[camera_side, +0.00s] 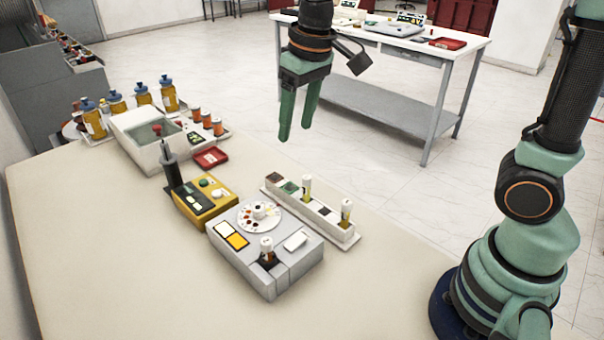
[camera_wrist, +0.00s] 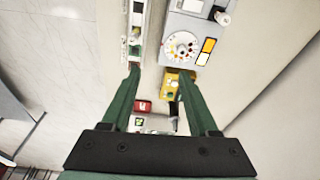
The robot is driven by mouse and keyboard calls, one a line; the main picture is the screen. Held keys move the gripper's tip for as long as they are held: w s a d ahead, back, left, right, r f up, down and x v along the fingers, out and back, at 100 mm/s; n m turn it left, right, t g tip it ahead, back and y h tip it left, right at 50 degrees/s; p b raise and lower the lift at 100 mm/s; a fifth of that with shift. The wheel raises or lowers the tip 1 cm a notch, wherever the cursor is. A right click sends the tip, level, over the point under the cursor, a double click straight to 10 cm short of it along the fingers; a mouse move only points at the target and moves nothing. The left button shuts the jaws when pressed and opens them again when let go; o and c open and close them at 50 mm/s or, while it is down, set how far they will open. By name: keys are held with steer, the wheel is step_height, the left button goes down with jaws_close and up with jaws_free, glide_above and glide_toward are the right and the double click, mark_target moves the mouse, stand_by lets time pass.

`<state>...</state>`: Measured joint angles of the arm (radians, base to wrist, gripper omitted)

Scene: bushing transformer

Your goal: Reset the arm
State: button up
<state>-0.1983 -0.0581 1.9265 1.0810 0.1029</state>
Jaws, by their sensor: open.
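My gripper (camera_side: 296,120) hangs in the air in the side view, fingers pointing down, well above the table. Its two green fingers are apart with nothing between them. In the wrist view the gripper (camera_wrist: 155,85) also shows its fingers spread, with the table far below. The task names only the arm, and my arm's base stands at the right of the side view.
Below are a grey-white device (camera_side: 270,270) with a round dial, a yellow device (camera_side: 205,203), a white rack (camera_side: 325,222) holding vials, a red tray (camera_side: 211,158), a white basin (camera_side: 140,150) and several blue-capped bottles (camera_side: 168,92). The table's front is clear.

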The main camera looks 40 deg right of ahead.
steer(key=s+d+m+t, duration=0.1)
steer(key=s+d+t, duration=0.2)
steer(key=s+d, duration=0.4)
steer(key=shift+s+d, duration=0.3)
steer(key=shift+s, duration=0.85)
steer(key=shift+r, duration=0.15)
steer(key=n+g, duration=0.5)
steer(key=n, duration=0.4)
glide_above(258, 207)
step_height(258, 207, down, 6)
step_height(258, 207, down, 12)
jaws_close()
